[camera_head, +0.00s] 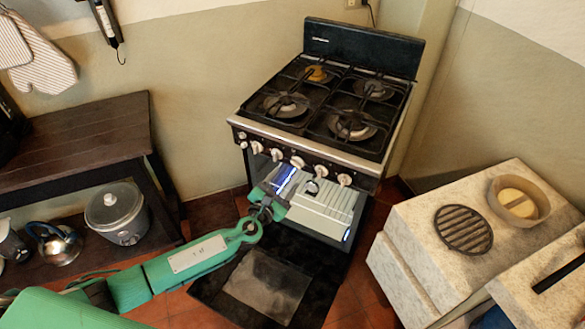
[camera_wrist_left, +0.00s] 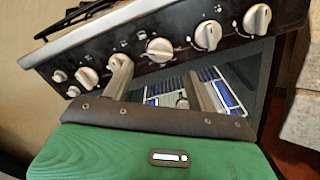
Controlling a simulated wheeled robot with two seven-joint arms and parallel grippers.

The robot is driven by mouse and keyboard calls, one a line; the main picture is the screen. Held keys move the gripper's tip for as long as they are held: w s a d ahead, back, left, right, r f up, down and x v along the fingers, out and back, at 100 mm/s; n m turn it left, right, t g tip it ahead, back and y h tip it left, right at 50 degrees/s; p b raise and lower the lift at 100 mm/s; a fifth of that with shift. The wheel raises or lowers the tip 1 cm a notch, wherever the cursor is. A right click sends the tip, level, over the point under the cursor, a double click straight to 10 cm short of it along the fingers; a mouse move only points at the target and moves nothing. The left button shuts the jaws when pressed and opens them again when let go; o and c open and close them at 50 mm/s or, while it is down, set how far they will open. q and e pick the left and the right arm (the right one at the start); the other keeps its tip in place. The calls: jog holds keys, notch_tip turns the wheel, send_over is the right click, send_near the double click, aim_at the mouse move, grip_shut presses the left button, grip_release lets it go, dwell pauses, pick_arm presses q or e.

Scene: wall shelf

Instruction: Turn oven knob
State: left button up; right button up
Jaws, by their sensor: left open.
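The black stove (camera_head: 345,130) stands against the back wall with a row of white knobs along its front panel. A white knob (camera_head: 297,162) near the row's middle also shows in the left wrist view (camera_wrist_left: 159,49), just beyond the jaws. Which knob is the oven's cannot be told. My left gripper (camera_head: 277,187) is open and just below the panel, in front of the oven opening. In the wrist view my left gripper (camera_wrist_left: 158,80) has its fingers apart with no knob clearly between them. The left finger overlaps part of the panel and may hide a knob. My right gripper is not in view.
The oven door (camera_head: 268,285) hangs open low in front of the stove. A dark wooden table (camera_head: 85,140) stands left, with a pot (camera_head: 118,212) and a kettle (camera_head: 57,243) below. A pale stone counter (camera_head: 415,235) stands right, carrying a round grate (camera_head: 463,229) and a bowl (camera_head: 543,206).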

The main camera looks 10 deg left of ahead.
aim_at(295, 166)
pick_arm(q)
jog(key=x, duration=0.5)
jog(key=shift+w+d, duration=0.1)
jog(key=shift+w, duration=0.3)
jog(key=shift+c, duration=0.2)
jog(key=c, duration=0.9)
